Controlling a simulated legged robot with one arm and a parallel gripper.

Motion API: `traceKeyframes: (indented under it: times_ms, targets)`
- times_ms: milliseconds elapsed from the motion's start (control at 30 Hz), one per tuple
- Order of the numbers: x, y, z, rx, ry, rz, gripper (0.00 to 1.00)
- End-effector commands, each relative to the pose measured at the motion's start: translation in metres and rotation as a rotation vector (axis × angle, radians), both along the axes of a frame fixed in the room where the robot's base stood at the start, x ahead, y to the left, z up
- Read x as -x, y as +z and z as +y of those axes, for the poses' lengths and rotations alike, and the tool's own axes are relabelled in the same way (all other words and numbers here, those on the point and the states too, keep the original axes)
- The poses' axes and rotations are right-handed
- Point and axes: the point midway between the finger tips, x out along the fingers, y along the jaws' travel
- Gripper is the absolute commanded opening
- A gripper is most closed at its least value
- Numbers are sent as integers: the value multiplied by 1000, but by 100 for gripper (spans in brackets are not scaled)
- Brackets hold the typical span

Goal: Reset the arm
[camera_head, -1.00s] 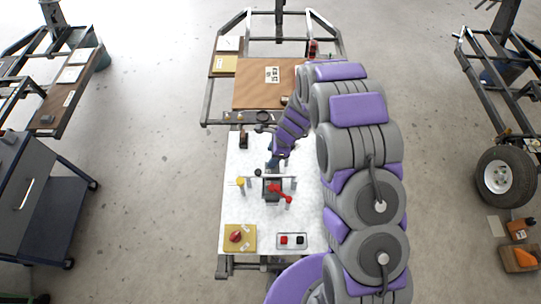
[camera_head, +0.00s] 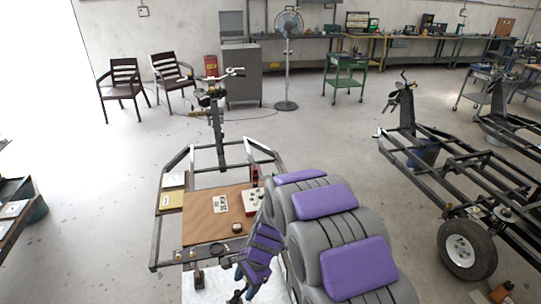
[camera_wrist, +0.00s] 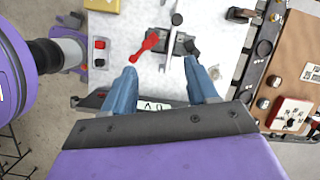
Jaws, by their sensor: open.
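My arm, grey with purple pads, reaches over the right side of the workbench in the head view. My gripper (camera_head: 240,285) is at the bottom of that view, above the white worktop (camera_head: 205,290). In the wrist view my gripper (camera_wrist: 164,82) shows two blue fingers spread apart, with nothing between them. Beyond the fingertips is a dark fixture (camera_wrist: 172,45) with a metal bar. A red lever (camera_wrist: 146,45) lies left of the fingertips' middle. I cannot tell how far the fingers are above the fixture.
A red and black button box (camera_wrist: 100,52) sits left of the lever. A brown board (camera_head: 215,215) lies beyond the worktop on a metal frame. Another frame with a wheel (camera_head: 466,250) stands at right. Open floor lies around the bench.

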Motion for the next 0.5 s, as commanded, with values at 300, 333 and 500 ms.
traceKeyframes:
  times_ms: [300,333,500]
  targets:
    - [50,67,-55,10,275,-75,58]
    - [57,73,-60,12,301,-80,58]
    - [93,98,-91,32,444,-108,58]
